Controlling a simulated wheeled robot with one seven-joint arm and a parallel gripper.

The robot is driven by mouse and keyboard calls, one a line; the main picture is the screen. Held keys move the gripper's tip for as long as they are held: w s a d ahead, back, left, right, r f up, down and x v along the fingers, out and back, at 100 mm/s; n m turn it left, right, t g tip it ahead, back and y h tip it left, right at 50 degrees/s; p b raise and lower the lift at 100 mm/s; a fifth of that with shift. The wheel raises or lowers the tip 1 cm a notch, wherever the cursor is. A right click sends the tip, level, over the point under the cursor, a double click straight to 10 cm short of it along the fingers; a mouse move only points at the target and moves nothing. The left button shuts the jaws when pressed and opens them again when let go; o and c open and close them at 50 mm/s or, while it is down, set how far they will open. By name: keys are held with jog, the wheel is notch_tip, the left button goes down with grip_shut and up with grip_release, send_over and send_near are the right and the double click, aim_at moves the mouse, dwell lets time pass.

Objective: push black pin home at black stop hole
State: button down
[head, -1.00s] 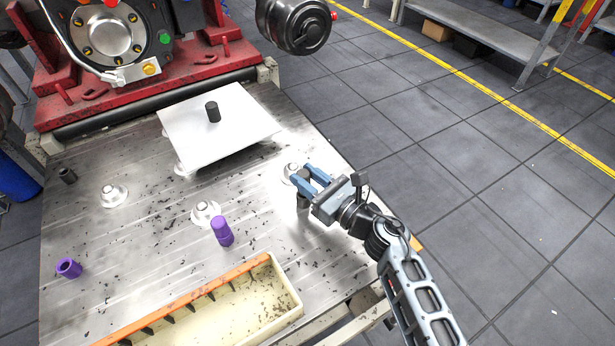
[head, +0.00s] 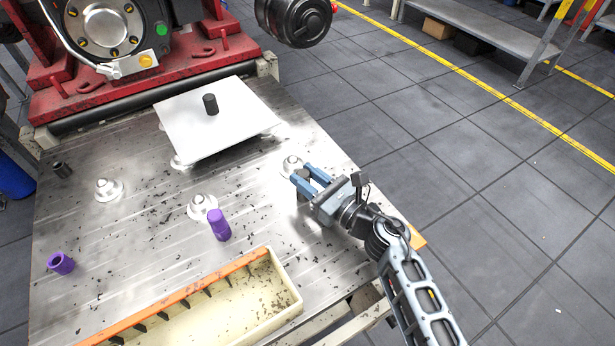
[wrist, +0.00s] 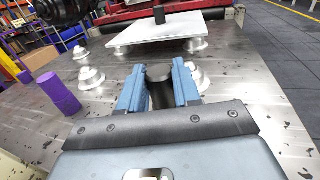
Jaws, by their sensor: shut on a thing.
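A black pin (head: 210,104) stands upright on the white plate (head: 190,135), near its middle; it also shows at the top of the wrist view (wrist: 160,15). Whether it sits fully down, and the hole under it, I cannot tell. My gripper (head: 304,183) is low over the table, to the right of and nearer than the plate. It is shut on a dark cylinder (wrist: 158,88) that stands between its blue fingers in the wrist view. The fingers hide most of that cylinder in the head view.
White stepped mounts (head: 291,165) stand around the table. A purple pin (head: 219,226), a purple sleeve (head: 61,263) and a small dark sleeve (head: 62,169) are to the left. A cream tray (head: 235,302) with an orange edge lies in front. Red machinery (head: 150,75) backs the table.

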jog(key=shift+f, duration=0.35)
jog(key=c, duration=0.7)
grip_release()
notch_tip(320, 180, up, 4)
jog(key=shift+r+p, duration=0.1)
jog(key=shift+p, duration=0.4)
jog(key=s+d+r, duration=0.1)
jog(key=d+r, duration=0.1)
jog(key=d, duration=0.1)
jog(key=s+d+r, duration=0.1)
jog(key=d+r, duration=0.1)
jog(key=d, duration=0.2)
jog(key=s+d+r+p, duration=0.1)
jog(key=d+r, duration=0.1)
jog(key=d, duration=0.2)
jog(key=shift+d+r, duration=0.15)
jog(key=shift+r, duration=0.25)
